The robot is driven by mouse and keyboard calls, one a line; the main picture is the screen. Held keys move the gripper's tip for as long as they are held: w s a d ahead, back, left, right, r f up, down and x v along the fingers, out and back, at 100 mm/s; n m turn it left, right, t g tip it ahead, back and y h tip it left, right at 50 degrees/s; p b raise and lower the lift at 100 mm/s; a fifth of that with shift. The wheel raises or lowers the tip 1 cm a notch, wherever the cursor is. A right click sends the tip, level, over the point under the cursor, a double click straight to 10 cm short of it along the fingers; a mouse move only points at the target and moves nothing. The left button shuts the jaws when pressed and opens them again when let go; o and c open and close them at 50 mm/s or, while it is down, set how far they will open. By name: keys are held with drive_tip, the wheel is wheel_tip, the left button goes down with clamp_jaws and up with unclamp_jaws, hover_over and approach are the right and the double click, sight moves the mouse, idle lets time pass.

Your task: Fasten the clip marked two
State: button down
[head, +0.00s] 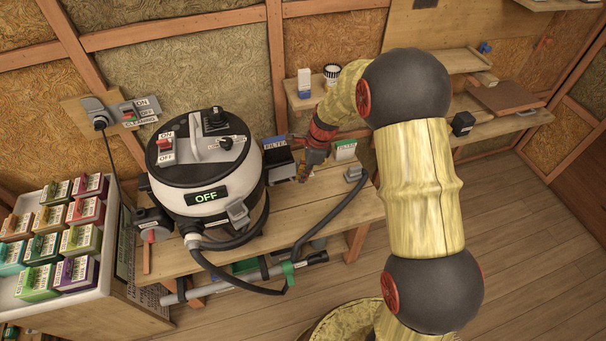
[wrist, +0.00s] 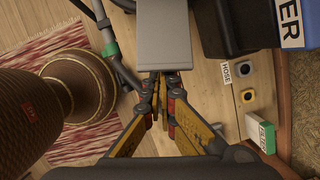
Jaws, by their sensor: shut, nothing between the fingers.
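The black-and-white vacuum (head: 207,165) stands on the wooden bench, its display reading OFF. A grey clip (head: 238,212) sits on its front right side. I can read no mark "two" on any clip. My gripper (head: 305,172) is to the right of the vacuum, over the bench by the dark FILTER bin (head: 278,158). In the wrist view my gripper (wrist: 167,80) has its fingers together and empty. A plain grey block (wrist: 178,32) lies just beyond the fingertips and hides part of the bench. I cannot tell whether the fingers touch it, or whether it is a clip.
A grey fitting (head: 354,174) and a dark hose (head: 330,215) lie at the bench's right end. A HOSE label (wrist: 228,75) and a green-white box (wrist: 261,132) show right of the fingers. A tray of coloured boxes (head: 70,283) stands left. The floor at right is clear.

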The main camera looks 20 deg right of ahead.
sight(294, 170)
drive_tip(key=shift+r, duration=0.25)
drive_tip(key=a+r+h+p, duration=0.1)
drive_tip(key=h+p, duration=0.1)
drive_tip(key=p, duration=0.1)
drive_tip(key=a+r+g+h+p, duration=0.1)
drive_tip(key=r+h+p, duration=0.1)
drive_tip(key=p, duration=0.1)
drive_tip(key=r+h+p, duration=0.1)
drive_tip(key=h+p, duration=0.1)
drive_tip(key=p, duration=0.1)
drive_tip(key=shift+w+a+r+g+p, duration=0.3)
drive_tip(key=shift+w+a+r+p, duration=0.05)
drive_tip(key=shift+w+a, duration=0.05)
drive_tip(key=shift+w+a+r+b, duration=0.1)
drive_tip(key=shift+a+r+b, duration=0.2)
drive_tip(key=shift+a+r, duration=0.45)
drive_tip(key=shift+a, duration=0.2)
drive_tip(key=shift+w, duration=0.1)
drive_tip(key=shift+r, duration=0.2)
drive_tip(key=shift+d+r, duration=0.1)
drive_tip(key=shift+r, duration=0.6)
